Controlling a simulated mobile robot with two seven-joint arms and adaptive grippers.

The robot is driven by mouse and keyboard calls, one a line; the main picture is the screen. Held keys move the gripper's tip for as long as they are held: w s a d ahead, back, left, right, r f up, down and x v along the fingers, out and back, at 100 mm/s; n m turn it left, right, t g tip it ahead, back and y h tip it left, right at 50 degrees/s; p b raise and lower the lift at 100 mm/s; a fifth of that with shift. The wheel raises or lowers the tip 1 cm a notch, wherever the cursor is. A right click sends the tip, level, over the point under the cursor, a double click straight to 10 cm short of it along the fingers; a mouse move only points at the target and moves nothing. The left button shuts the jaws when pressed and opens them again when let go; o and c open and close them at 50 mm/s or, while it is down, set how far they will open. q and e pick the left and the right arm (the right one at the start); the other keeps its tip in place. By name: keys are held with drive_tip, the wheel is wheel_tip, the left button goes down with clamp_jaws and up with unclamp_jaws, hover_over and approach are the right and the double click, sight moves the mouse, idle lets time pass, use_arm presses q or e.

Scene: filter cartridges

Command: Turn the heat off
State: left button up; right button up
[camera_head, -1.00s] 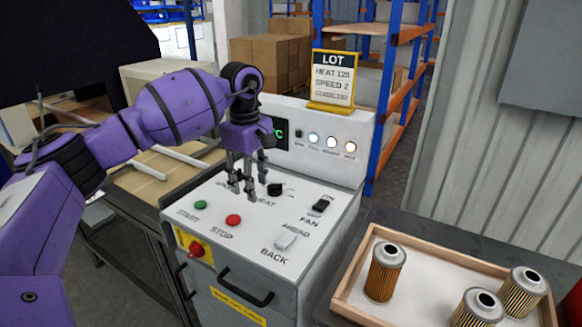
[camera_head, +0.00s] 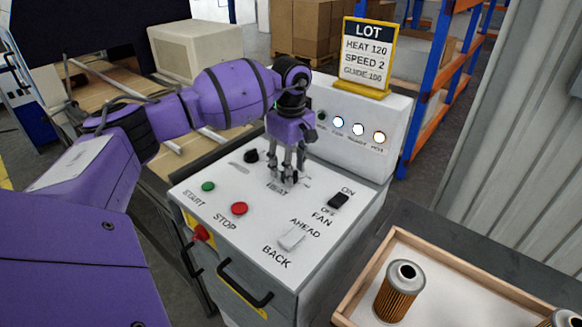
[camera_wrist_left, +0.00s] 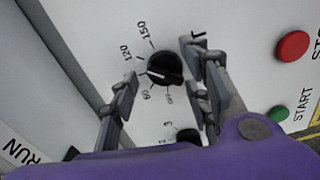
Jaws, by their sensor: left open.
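The black heat knob (camera_wrist_left: 165,70) shows between my left gripper's fingers in the left wrist view. Its white mark points left, between the printed 120 and 60. In the head view, the fingers hide the knob above the HEAT label (camera_head: 277,187) on the white control panel (camera_head: 240,255). My left gripper (camera_head: 286,178) is open and points down over the knob. Its fingers (camera_wrist_left: 158,66) stand apart on either side; I cannot tell whether they touch it. My right gripper is not in view.
A second black knob (camera_head: 250,156) is left of the gripper. Green START (camera_head: 208,187) and red STOP (camera_head: 239,208) buttons, a FAN switch (camera_head: 338,201) and an AHEAD/BACK switch (camera_head: 291,237) sit nearby. A wooden tray (camera_head: 350,292) with filter cartridges (camera_head: 398,290) is at right.

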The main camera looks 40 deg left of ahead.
use_arm(q)
drive_tip(key=shift+f, duration=0.3)
drive_tip(key=c, duration=1)
drive_tip(key=shift+r, duration=0.1)
drive_tip(key=shift+c, duration=0.2)
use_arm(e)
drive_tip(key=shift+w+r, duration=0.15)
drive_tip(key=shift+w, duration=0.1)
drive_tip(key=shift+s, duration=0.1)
